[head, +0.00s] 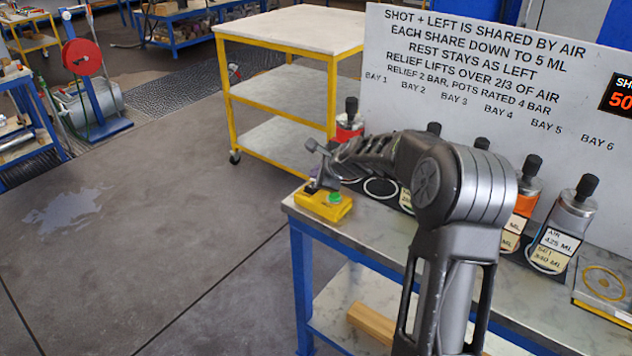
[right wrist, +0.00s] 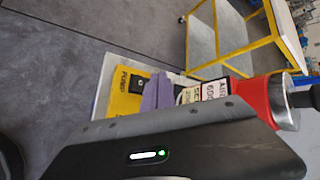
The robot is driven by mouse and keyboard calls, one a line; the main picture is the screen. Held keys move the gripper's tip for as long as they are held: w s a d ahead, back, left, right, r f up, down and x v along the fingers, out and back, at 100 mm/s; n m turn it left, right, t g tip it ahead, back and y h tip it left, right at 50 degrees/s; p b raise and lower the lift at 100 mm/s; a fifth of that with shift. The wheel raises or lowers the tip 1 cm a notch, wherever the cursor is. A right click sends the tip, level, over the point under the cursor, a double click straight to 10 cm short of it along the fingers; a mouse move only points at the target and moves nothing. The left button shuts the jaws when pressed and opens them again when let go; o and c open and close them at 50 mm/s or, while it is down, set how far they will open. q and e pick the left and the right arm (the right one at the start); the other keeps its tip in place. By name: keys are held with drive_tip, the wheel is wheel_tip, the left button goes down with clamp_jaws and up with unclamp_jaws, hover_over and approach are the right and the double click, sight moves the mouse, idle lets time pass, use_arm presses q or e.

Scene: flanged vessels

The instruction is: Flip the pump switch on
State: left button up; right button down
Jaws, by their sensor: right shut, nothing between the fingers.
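The pump switch is a yellow box (head: 318,205) with a green button or light (head: 335,198) on top, at the near left corner of the bench. In the right wrist view the yellow box (right wrist: 124,102) shows a "PUMP" label and a black switch part (right wrist: 140,84). My right gripper (head: 325,180) is shut and empty, its fingertips over the back of the box. In the right wrist view the grey-purple fingertips (right wrist: 157,93) are beside the black switch part. I cannot tell whether they touch it. My left gripper is not in view.
Flanged vessels stand in a row along the bench, including a red one (right wrist: 255,92) close to my right gripper and a grey one (head: 573,215) at right. A white sign board (head: 480,85) stands behind. A yellow-framed cart (head: 290,35) is beyond the bench.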

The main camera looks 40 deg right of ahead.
drive_tip(key=shift+r, duration=0.1)
drive_tip(key=r+p, duration=0.5)
drive_tip(key=shift+s+a, duration=0.15)
drive_tip(key=shift+a, duration=0.2)
drive_tip(key=shift+f, duration=0.1)
idle(0.4)
